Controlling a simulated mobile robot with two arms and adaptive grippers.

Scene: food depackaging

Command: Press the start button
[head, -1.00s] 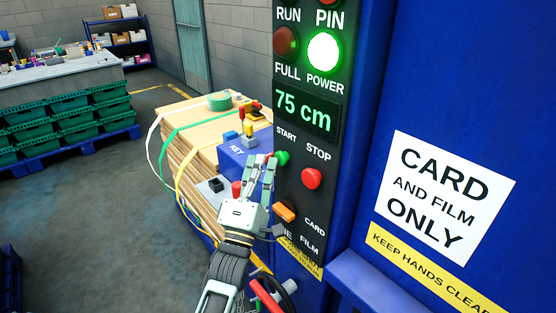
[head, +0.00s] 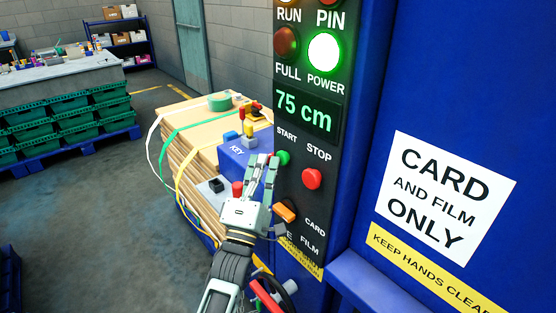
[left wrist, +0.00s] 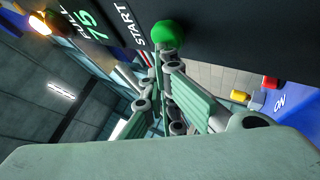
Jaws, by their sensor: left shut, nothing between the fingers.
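The green start button (head: 283,157) sits on the black control panel (head: 318,150), under the word START. My left gripper (head: 268,160) is shut and empty, with its fingertips right beside the start button. In the left wrist view the green button (left wrist: 167,34) is just beyond the closed fingertips (left wrist: 165,54); I cannot tell whether they touch it. The red stop button (head: 312,179) is to the right and lower. My right gripper is not in view.
A green power lamp (head: 324,53) is lit above the 75 cm display (head: 303,112). An orange switch (head: 285,211) is below the buttons. A blue key box (head: 235,155) and strapped cardboard stack (head: 180,150) stand left of the panel. Open floor (head: 85,215) lies further left.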

